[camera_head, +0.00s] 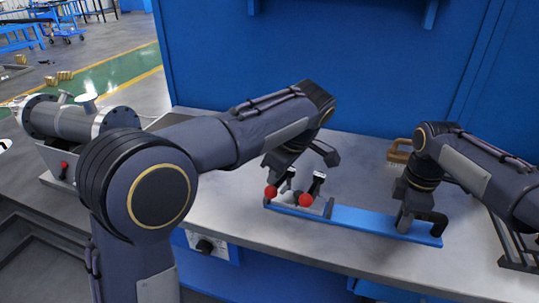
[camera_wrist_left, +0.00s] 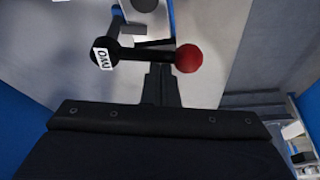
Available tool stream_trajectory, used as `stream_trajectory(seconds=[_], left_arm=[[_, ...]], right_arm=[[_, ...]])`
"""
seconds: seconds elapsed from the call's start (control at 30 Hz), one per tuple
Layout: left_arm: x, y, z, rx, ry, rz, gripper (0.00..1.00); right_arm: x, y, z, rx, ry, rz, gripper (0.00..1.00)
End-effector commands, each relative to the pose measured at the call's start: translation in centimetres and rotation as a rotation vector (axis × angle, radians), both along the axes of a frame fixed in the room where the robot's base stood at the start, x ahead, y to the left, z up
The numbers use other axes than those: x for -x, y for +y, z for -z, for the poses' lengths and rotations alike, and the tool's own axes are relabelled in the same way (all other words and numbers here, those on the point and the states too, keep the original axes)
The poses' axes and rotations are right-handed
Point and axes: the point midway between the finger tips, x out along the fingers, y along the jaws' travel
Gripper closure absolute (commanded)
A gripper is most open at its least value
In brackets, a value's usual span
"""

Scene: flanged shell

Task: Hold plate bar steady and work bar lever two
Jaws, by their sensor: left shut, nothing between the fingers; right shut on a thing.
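The blue plate bar (camera_head: 360,219) lies on the grey bench, with levers at its left end. Two red knobs show there, a left knob (camera_head: 270,192) and a right knob (camera_head: 306,200). In the left wrist view, a dark lever has a white label (camera_wrist_left: 103,55) that seems to read TWO, and a red knob (camera_wrist_left: 188,58) lies right of it. My left gripper (camera_wrist_left: 160,82) is shut and empty, its tips close to this lever and knob; contact cannot be told. My right gripper (camera_head: 416,226) is shut on the bar's right end.
A metal flanged cylinder (camera_head: 68,121) stands at the left of the bench. A brown-handled object (camera_head: 399,151) lies behind my right gripper. A dark rack (camera_head: 516,250) is at the right edge. A blue wall (camera_head: 380,70) rises behind the bench.

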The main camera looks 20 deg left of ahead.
Motion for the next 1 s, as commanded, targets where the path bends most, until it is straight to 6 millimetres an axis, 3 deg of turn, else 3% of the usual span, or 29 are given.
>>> stream_trajectory(seconds=[0.63,0.77,0.93,1.0], left_arm=[[0.0,-0.1,0.0,0.0,0.0,0.002,1.0],[-0.2,0.8,-0.2,0.0,-0.001,-0.001,1.0],[-0.8,4.0,-0.8,0.002,-0.003,-0.004,1.0],[-0.7,3.0,-2.6,0.002,-0.007,0.006,1.0]], right_arm=[[0.0,0.1,0.1,-0.001,0.002,-0.002,1.0],[0.0,0.1,0.1,-0.001,0.002,-0.002,1.0],[0.0,0.1,0.1,-0.001,0.002,-0.002,1.0],[0.0,0.1,0.1,-0.001,0.002,-0.002,1.0]])
